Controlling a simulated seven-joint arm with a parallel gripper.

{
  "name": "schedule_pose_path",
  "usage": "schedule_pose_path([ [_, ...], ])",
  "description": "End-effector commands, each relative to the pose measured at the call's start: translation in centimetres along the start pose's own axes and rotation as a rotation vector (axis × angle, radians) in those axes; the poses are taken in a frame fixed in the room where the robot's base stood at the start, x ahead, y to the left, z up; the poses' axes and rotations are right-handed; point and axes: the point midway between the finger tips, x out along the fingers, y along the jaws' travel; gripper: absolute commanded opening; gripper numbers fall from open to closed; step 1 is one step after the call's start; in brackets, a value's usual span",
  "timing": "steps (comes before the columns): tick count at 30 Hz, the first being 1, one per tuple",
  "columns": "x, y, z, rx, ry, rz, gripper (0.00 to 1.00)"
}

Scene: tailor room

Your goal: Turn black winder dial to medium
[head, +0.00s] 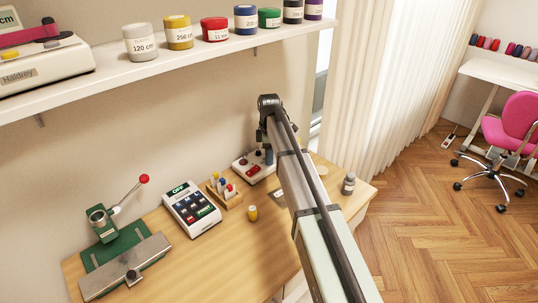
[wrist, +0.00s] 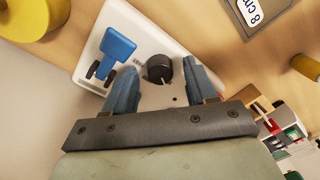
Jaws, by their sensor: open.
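The black winder dial (wrist: 159,68) shows in the wrist view on a white winder base (wrist: 95,45). It is a round black knob with a small pale pointer mark; which setting it points to cannot be read. My gripper (wrist: 158,75) is open, with one blue-grey finger on each side of the dial. Whether the fingers touch it cannot be told. In the head view the white winder (head: 243,166) stands at the back of the wooden table, and my arm partly covers it.
A blue part (wrist: 118,45) stands up from the winder base beside the left finger. In the head view a wooden spool rack (head: 232,202), a keypad device (head: 191,208) and a yellow spool (head: 252,213) stand left of my arm. A jar (head: 348,183) is at right.

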Motion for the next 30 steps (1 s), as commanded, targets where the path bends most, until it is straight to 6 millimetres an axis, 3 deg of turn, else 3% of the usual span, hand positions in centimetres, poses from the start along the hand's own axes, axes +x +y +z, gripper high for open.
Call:
schedule_pose_path([
  [9,0.22,0.0,0.0,0.0,0.0,0.0,0.56],
  [27,0.21,-0.02,0.01,0.0,0.0,-0.001,0.0],
  [30,0.21,-0.03,0.0,0.002,0.0,-0.001,0.0],
])
